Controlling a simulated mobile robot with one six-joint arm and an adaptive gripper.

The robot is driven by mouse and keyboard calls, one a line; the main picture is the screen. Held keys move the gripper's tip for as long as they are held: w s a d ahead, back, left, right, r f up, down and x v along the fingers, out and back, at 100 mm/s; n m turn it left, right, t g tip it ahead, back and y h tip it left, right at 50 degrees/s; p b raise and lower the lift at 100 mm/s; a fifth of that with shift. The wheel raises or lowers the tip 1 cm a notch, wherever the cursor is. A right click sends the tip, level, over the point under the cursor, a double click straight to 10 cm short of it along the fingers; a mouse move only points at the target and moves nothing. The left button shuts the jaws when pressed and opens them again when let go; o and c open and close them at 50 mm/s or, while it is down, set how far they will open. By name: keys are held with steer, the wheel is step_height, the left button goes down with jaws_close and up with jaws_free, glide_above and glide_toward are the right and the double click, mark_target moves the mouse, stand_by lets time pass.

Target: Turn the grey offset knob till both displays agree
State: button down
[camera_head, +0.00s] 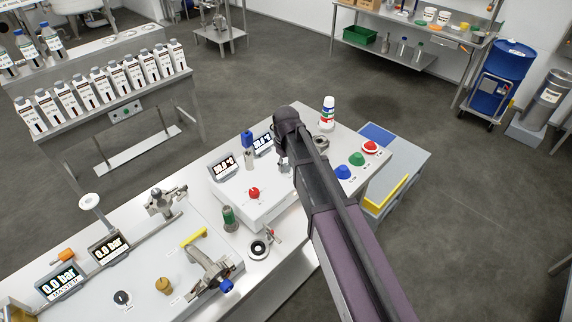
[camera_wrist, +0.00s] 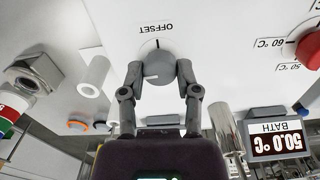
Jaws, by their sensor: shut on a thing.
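The grey offset knob (camera_wrist: 160,66) sits under the upside-down word OFFSET on a white panel in the wrist view. A pale mark shows on its face. My gripper (camera_wrist: 158,75) has a finger on each side of it and is shut on it. In the head view my gripper (camera_head: 284,150) reaches the white box and hides the knob. Two displays stand at the box's back, the left one (camera_head: 222,167) and the right one (camera_head: 263,144); their digits are hard to read there. In the wrist view the BATH display (camera_wrist: 278,144) reads 50.0 °C, upside down.
A red knob (camera_head: 254,193) with a temperature scale is left of my gripper. A white tube (camera_wrist: 94,76) and a metal nut (camera_wrist: 35,73) are close by. Blue, green and red buttons (camera_head: 357,159) lie to the right. Two further displays (camera_head: 110,246) show 0.0 bar.

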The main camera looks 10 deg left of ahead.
steer(key=shift+n, duration=1.4)
steer(key=shift+c, duration=1.6)
jaws_free()
